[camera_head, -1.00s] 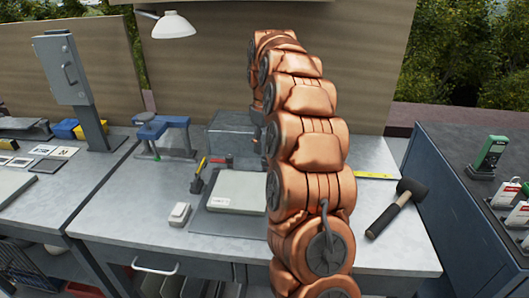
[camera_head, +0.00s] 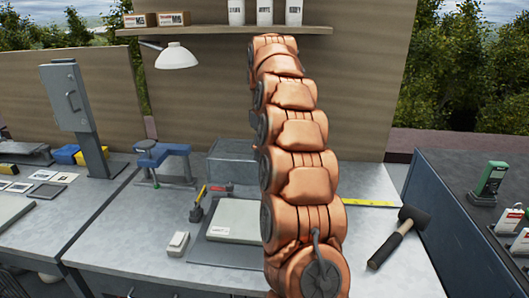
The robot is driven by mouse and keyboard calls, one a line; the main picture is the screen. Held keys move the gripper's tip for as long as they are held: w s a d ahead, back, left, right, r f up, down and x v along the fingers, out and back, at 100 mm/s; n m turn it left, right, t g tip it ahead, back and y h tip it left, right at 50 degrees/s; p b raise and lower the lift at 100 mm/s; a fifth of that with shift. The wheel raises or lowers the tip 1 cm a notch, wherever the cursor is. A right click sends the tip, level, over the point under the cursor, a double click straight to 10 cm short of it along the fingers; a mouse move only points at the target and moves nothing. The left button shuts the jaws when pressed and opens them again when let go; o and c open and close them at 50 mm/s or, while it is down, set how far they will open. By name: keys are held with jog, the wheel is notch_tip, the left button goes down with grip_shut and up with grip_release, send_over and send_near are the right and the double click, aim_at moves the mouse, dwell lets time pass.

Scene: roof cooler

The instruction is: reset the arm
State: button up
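My copper-coloured arm rises in front of the workbench (camera_head: 150,240), its upper end reaching the level of the wall shelf. My gripper is not visible in the head view; the arm's far end is turned away or hidden behind its own links. The arm hides part of the bench's middle and part of a transparent grey box (camera_head: 232,160) behind it.
A flat white case (camera_head: 237,219) lies on a dark mat left of my arm, with a small white box (camera_head: 178,243) beside it. A black mallet (camera_head: 398,238) and yellow ruler (camera_head: 368,203) lie right. A lamp (camera_head: 177,57) and shelf (camera_head: 212,30) are above.

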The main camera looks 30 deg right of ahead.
dwell(0.4)
jog(key=s+a+r+p, duration=0.3)
jog(key=s+a+p, duration=0.1)
jog(key=s+a, duration=1.2)
jog(key=s+a+f+m+p, duration=0.1)
jog(key=s+a+f, duration=0.1)
jog(key=s, duration=0.5)
jog(key=s+a+f+m+g+p, duration=0.1)
jog(key=s+a+f, duration=0.1)
jog(key=s, duration=0.6)
jog(key=s+a+f+m+p, duration=0.1)
jog(key=s+a+f, duration=0.2)
jog(key=s, duration=0.4)
jog(key=shift+s+a+g+p, duration=0.2)
jog(key=shift+a+g+p, duration=0.2)
jog(key=shift+a, duration=0.2)
